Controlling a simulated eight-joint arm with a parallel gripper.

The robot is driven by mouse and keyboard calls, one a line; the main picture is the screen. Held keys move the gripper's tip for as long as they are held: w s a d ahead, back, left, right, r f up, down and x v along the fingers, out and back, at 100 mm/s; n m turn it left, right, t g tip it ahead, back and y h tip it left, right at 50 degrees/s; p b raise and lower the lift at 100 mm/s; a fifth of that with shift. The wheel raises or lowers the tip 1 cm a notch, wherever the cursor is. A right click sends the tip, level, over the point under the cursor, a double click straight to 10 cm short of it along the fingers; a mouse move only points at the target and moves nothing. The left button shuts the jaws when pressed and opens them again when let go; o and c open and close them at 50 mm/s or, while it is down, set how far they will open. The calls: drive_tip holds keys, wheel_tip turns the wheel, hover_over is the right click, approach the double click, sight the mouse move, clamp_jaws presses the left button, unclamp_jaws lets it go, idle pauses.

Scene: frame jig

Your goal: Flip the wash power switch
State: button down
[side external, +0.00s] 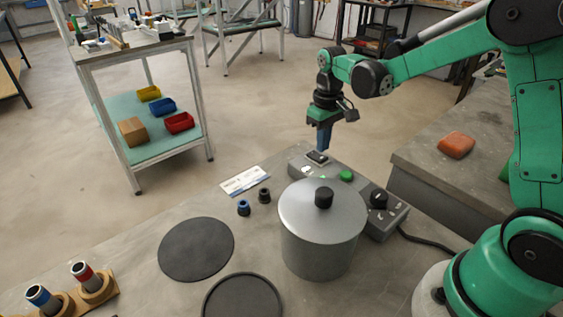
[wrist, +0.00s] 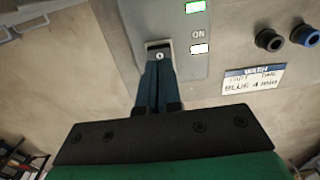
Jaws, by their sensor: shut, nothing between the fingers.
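The wash power switch (wrist: 158,46) is a small dark rocker in a light plate at the end of a grey control box (wrist: 193,68). In the side external view the switch (side external: 317,158) sits at the box's far left end. My gripper (wrist: 155,64) is shut and empty, its blue fingertips pointing at the switch and covering part of it. In the side external view my gripper (side external: 323,148) hangs pointing down just above the switch. I cannot tell whether the tips touch it. A lit white indicator (wrist: 199,48) marked ON and a lit green one (wrist: 195,7) are beside the switch.
A lidded grey pot (side external: 322,240) stands in front of the box, with a green button (side external: 346,175) and black knob (side external: 378,199) behind it. A wash label card (side external: 244,181) and two small caps (side external: 254,201) lie left.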

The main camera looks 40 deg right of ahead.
sight(322, 158)
drive_tip(key=shift+f, duration=1.1)
idle(0.3)
drive_tip(key=shift+r, duration=3.55)
drive_tip(key=shift+s+a+r, duration=0.1)
drive_tip(key=s+a+r+t, duration=0.2)
drive_tip(key=s+a+t, duration=0.5)
drive_tip(key=s, duration=0.2)
drive_tip(key=shift+s+a, duration=0.25)
drive_tip(key=shift+s, duration=0.1)
